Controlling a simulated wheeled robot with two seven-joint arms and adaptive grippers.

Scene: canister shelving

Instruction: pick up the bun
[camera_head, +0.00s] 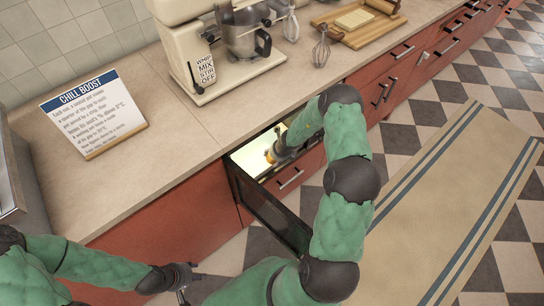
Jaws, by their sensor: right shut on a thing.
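The bun (268,157) shows as a small orange-yellow patch inside the open, lit drawer, mostly hidden by my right gripper. My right gripper (273,155) reaches down into the drawer and is shut on the bun. Its fingertips are small and partly hidden. My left gripper (190,282) is low at the left, in front of the red cabinets and away from the drawer. Its fingers look spread, with nothing seen between them.
The open drawer (262,205) has a dark side panel and stands out from the counter (190,115). A cream stand mixer (190,60), a whisk (321,47) and a "Chill Boost" sign (95,115) are on the counter. A beige rug (445,210) lies on the checkered floor.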

